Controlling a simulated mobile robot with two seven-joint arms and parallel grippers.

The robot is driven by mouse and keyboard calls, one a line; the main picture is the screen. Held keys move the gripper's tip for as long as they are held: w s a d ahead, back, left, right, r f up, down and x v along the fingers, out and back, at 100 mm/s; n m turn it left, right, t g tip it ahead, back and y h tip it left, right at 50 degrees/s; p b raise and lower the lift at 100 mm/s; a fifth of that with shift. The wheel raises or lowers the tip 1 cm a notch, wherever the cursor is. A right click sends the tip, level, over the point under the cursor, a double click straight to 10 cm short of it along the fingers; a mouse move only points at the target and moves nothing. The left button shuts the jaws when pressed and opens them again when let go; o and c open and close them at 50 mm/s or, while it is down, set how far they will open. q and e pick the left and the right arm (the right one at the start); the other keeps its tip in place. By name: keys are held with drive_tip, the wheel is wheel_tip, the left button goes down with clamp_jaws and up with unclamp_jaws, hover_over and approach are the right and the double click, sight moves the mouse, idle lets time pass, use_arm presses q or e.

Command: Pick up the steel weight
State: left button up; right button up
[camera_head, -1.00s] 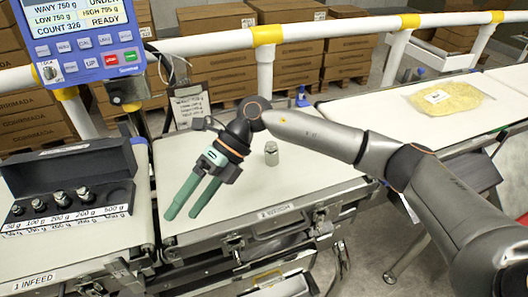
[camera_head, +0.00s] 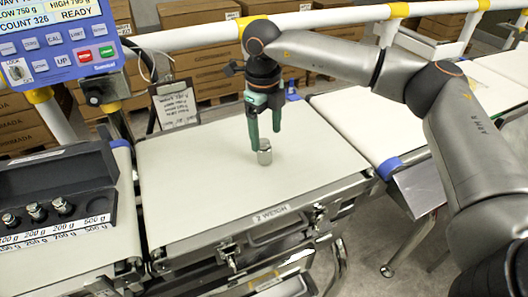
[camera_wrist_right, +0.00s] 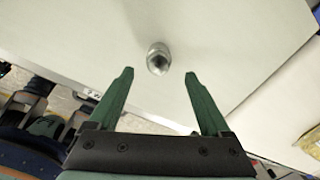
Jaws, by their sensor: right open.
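The steel weight (camera_head: 264,152) is a small knobbed cylinder standing upright on the white weighing belt (camera_head: 190,175). My right gripper (camera_head: 266,146) points down over it with green fingers apart. In the head view the fingers overlap the top of the weight's position. In the right wrist view the weight (camera_wrist_right: 158,58) lies ahead of the open fingertips (camera_wrist_right: 158,72), roughly midway between them sideways, with nothing held. I cannot tell the exact height left between the fingertips and the weight. My left gripper is not in view.
A black weight rack (camera_head: 60,190) with several steel weights stands on the infeed belt at left. A blue scale display (camera_head: 60,40) is at upper left. A white rail (camera_head: 180,40) runs behind the belt, with a clipboard (camera_head: 175,106) below it. The belt around the weight is clear.

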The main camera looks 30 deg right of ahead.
sight(264, 142)
drive_tip(key=shift+w+f, duration=0.2)
drive_tip(key=shift+f, duration=1.35)
drive_tip(key=shift+w+f, duration=0.15)
drive_tip(key=shift+f, duration=1.35)
clamp_jaws()
drive_tip(key=shift+r, duration=0.1)
